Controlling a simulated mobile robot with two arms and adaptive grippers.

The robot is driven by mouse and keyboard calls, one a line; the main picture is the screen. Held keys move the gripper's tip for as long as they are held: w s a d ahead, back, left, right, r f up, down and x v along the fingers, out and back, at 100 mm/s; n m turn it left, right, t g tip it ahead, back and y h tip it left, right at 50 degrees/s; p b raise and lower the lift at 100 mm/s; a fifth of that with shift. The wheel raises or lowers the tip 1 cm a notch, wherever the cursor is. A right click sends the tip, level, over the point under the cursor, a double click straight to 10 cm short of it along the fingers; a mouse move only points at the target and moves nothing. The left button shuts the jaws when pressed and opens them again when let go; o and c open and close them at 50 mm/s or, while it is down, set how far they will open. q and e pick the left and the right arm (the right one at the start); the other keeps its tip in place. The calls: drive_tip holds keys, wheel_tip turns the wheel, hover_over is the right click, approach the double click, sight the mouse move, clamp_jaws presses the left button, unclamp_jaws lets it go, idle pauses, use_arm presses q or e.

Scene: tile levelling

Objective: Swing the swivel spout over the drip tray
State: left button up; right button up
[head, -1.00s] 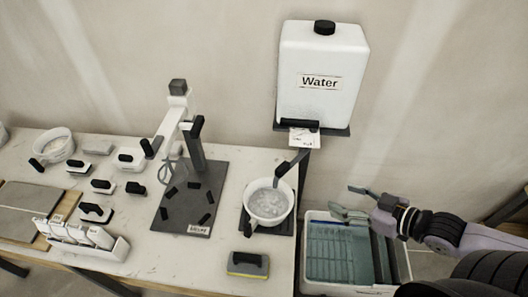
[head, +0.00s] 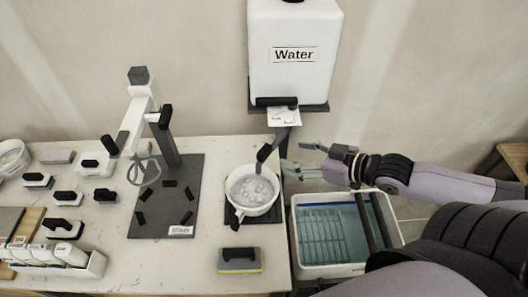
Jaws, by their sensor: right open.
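The swivel spout (head: 276,143) is a dark bar with a black end below the white water tank (head: 294,52). It points down and left, with its end above the back edge of a white bowl (head: 254,191). My right gripper (head: 293,154) is open and empty just right of the spout. Its fingers point left, the lower one close to the spout; I cannot tell if they touch. A dark plate (head: 273,214) lies under the bowl, and a white tub with a blue inside (head: 333,269) stands right of the table. I cannot tell which is the drip tray. My left gripper is out of view.
A dark board with a white and black stand (head: 150,222) is left of the bowl. A sponge block (head: 240,260) lies in front of it. Several white and black blocks (head: 68,198) and a white holder (head: 90,265) fill the table's left side.

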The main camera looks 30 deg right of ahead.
sight(266, 150)
drive_tip(key=x, duration=0.9)
drive_tip(key=shift+w+a+f, duration=0.1)
drive_tip(key=shift+w+a, duration=0.1)
drive_tip(key=shift+w, duration=0.1)
drive_tip(key=shift+w+a+f, duration=0.3)
drive_tip(key=shift+w+f, duration=0.05)
drive_tip(key=shift+w, duration=0.15)
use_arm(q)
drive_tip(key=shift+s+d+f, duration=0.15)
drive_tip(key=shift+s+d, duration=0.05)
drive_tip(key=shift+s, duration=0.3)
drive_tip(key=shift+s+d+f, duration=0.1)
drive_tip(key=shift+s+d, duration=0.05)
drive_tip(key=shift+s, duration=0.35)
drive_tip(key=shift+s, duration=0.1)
use_arm(e)
drive_tip(key=shift+c, duration=0.3)
drive_tip(key=shift+c, duration=0.6)
clamp_jaws()
